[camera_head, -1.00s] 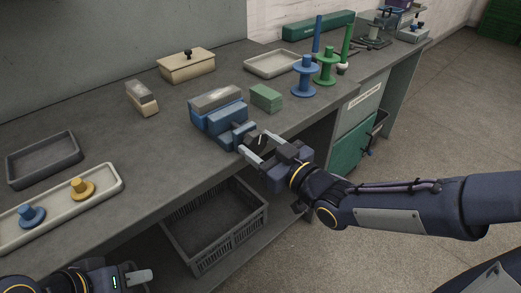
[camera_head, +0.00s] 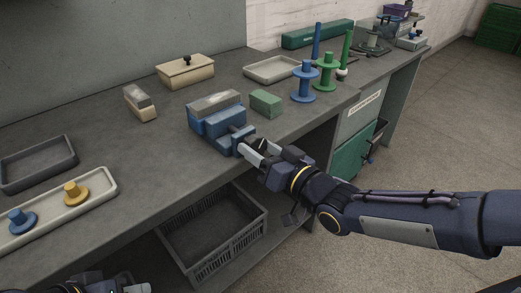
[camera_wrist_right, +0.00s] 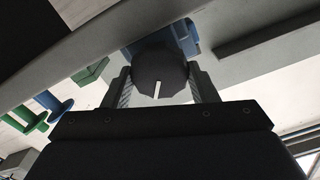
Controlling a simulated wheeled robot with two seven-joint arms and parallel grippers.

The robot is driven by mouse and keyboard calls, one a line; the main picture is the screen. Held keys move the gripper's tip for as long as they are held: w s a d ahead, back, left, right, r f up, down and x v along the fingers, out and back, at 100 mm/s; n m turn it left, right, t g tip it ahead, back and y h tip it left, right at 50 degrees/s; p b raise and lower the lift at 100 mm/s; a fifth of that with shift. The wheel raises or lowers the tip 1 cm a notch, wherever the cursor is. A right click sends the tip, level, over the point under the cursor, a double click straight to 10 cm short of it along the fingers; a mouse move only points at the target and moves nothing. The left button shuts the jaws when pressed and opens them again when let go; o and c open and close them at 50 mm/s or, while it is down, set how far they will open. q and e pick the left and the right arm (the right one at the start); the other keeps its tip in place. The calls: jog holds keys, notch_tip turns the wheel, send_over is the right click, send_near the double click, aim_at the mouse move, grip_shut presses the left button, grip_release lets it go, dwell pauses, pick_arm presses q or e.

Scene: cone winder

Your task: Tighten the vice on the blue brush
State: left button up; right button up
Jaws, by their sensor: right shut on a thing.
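The blue vice (camera_head: 208,128) stands at the bench's front edge. The blue brush (camera_head: 215,101), with a pale grey top, sits at its back; whether the jaws touch it I cannot tell. My right gripper (camera_head: 253,149) is at the front of the vice, shut on its dark round knob. In the right wrist view, the knob (camera_wrist_right: 160,68) has a white mark and lies between the two fingers (camera_wrist_right: 160,92). My left gripper (camera_head: 125,289) is mostly cut off at the bottom left, so its jaws cannot be judged.
A green block (camera_head: 265,103) is right of the vice, with blue (camera_head: 303,84) and green (camera_head: 325,72) spools beyond. A beige brush (camera_head: 140,104) lies behind left. A tray (camera_head: 100,197) holds blue and yellow pieces. A crate (camera_head: 205,265) is below the bench.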

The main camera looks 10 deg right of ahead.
jog(key=o, duration=1)
jog(key=shift+p+v, duration=0.55)
jog(key=shift+v, duration=3.35)
